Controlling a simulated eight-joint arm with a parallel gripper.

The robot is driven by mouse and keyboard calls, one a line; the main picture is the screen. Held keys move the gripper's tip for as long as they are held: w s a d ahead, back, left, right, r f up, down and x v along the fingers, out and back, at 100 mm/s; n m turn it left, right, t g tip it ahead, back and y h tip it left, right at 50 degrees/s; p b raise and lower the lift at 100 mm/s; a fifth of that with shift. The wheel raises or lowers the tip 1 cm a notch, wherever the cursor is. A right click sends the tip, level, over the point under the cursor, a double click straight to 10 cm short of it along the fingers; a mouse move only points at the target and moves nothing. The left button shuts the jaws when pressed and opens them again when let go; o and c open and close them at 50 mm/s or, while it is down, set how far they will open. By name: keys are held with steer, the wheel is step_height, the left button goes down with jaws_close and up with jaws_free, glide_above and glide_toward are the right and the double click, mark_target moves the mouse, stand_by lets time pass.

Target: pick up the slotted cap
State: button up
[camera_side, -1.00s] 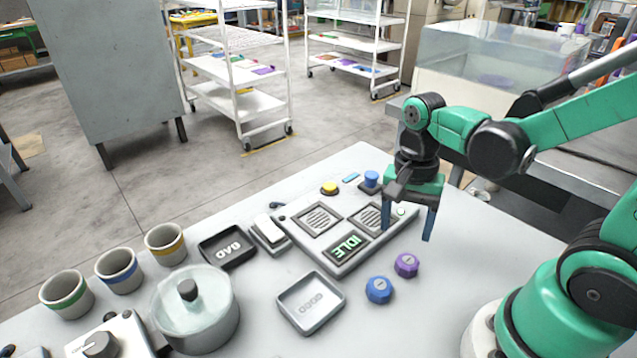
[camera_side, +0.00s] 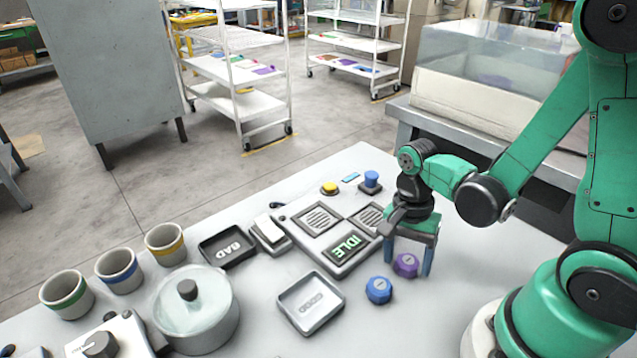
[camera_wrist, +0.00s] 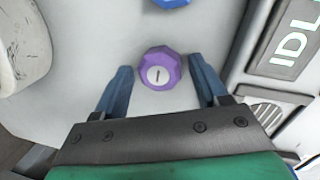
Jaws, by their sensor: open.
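A purple faceted cap (camera_side: 406,264) sits on the table between the two blue fingers of my gripper (camera_side: 409,267). In the wrist view the purple cap (camera_wrist: 160,70) shows a pale disc with one dark slot on top. It lies between the tips of my open gripper (camera_wrist: 161,74), with a gap on each side, so the fingers do not touch it. A blue cap (camera_side: 378,290) stands just left of my gripper; only its edge shows in the wrist view (camera_wrist: 170,2), so its top marking is unclear.
A grey panel with an IDLE screen (camera_side: 350,247) lies behind the caps. An empty-looking grey tray (camera_side: 310,303) is left of the blue cap, and a dark BAD tray (camera_side: 228,245) is farther left. A lidded pot (camera_side: 195,310) and three cups stand at left.

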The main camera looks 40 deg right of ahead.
jaws_close()
steer(key=shift+r, duration=0.1)
stand_by(0.4)
